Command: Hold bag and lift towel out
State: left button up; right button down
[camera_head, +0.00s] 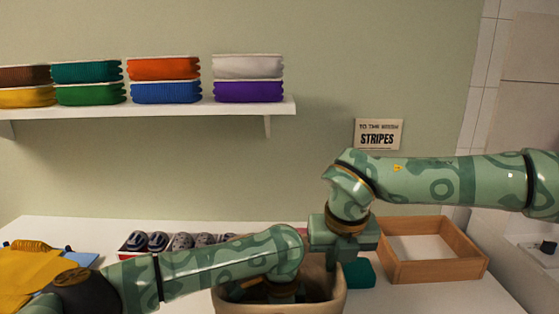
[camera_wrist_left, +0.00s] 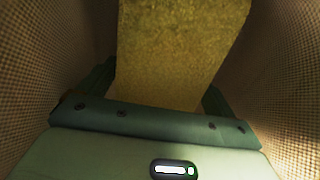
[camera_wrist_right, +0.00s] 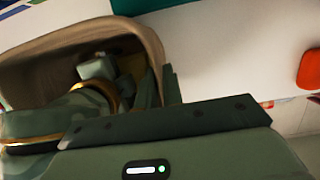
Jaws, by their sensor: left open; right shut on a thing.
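The beige woven bag (camera_head: 335,300) stands open on the white table at the front; its rim and wall also show in the right wrist view (camera_wrist_right: 150,50). My right gripper (camera_head: 330,258) is shut on the bag's right rim. My left gripper (camera_head: 287,292) is down inside the bag, partly hidden by its own arm. In the left wrist view a yellow towel (camera_wrist_left: 180,50) stands between the open fingers of the left gripper (camera_wrist_left: 158,90), with woven bag walls on both sides. Whether the fingers touch the towel I cannot tell.
A tray of grey rolled items (camera_head: 155,241) is behind my left arm. Yellow clothing (camera_head: 45,272) lies at left. Folded towels fill the wall shelf (camera_head: 200,107); a STRIPES sign (camera_head: 378,134) hangs beside it.

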pick_arm(q)
jog(key=shift+f, duration=0.5)
jog(key=c, duration=0.7)
jog(key=shift+o, duration=0.2)
jog(key=shift+r, duration=0.15)
jog(key=shift+r, duration=3.45)
pick_arm(e)
jog(key=c, duration=1)
grip_release()
pick_arm(q)
jog(key=shift+r, duration=0.1)
pick_arm(e)
jog(key=shift+r, duration=0.1)
